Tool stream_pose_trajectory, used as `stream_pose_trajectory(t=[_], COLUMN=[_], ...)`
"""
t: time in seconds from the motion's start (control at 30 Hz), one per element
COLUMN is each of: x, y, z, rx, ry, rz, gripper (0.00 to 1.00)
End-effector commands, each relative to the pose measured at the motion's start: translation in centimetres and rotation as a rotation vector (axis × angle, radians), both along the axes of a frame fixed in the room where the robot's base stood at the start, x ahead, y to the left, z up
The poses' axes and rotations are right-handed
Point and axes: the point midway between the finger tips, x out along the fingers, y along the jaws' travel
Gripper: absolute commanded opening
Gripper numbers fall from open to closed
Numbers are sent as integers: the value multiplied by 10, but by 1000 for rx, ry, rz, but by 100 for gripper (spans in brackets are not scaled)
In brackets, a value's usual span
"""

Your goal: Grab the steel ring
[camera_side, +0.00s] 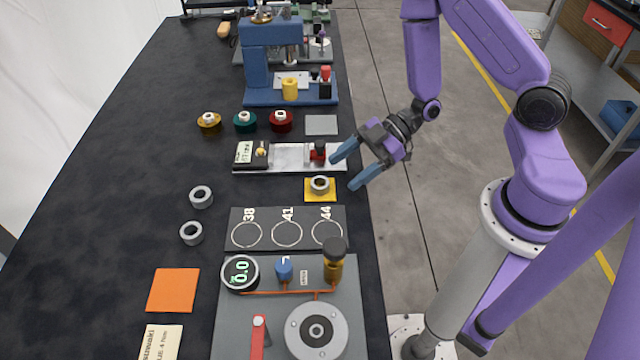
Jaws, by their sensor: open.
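Three grey steel-looking rings are in the side view. One ring (320,185) sits on a small yellow square (312,197) near the table's right edge. Two more rings lie on the bare dark table to the left, an upper ring (201,197) and a lower ring (191,233). I cannot tell which one the task names. My gripper (345,170) is open and empty, its two blue fingers pointing left at the table's right edge. The fingers are just right of the ring on the yellow square, apart from it; their height is hard to judge.
A plate with circles marked 38, 41 and 44 (286,243) lies in front, then a grey gauge panel (285,325) with an upright brass valve. A metal fixture (290,157), coloured spools (245,121) and a blue press (270,55) stand behind.

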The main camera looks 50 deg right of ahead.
Motion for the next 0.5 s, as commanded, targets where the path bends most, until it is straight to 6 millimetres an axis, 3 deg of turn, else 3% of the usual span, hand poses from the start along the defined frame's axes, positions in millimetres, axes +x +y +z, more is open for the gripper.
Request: stream_pose_trajectory(t=[0.27, 0.5], x=[-5, 0], y=[-16, -2], z=[6, 2], rx=[201, 222], ry=[31, 31], rz=[-87, -90], gripper=[70, 70])
